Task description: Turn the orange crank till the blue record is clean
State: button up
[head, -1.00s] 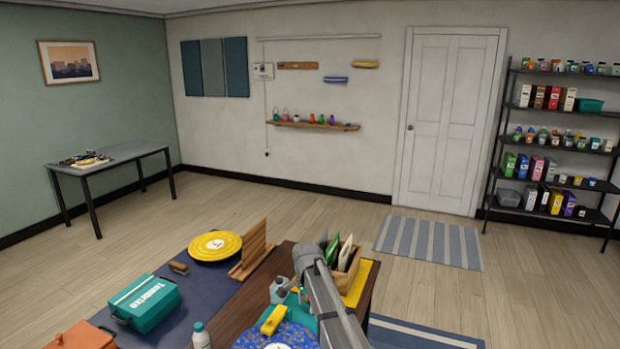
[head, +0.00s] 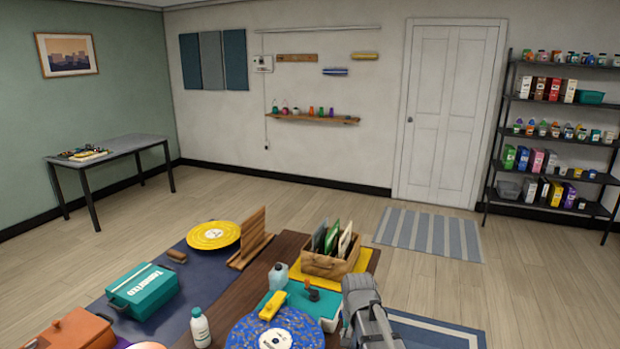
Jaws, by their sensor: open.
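The blue speckled record (head: 252,333) lies flat at the bottom edge, beside a teal machine (head: 329,308); its lower part is cut off. It has a white centre label. A yellow piece (head: 271,306) reaches over the record's far edge. A small orange-red part with a dark stem (head: 313,292) stands on the teal machine; it looks like the crank, but is too small to be sure. My grey arm comes up at the bottom, right of the machine.
A wooden crate of sleeves (head: 326,268) stands behind the machine on a yellow mat. A grey bottle (head: 278,277), a white bottle (head: 200,327), a wooden rack (head: 249,240), a yellow record (head: 213,235), a teal box (head: 143,290) and an orange box (head: 69,331) occupy the table.

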jog(key=s+d+f+n+b, duration=0.2)
jog(key=s+d, duration=0.3)
jog(key=s, duration=0.5)
jog(key=shift+d+f+n, duration=0.15)
jog(key=shift+f+n, duration=0.1)
jog(key=shift+n, duration=0.65)
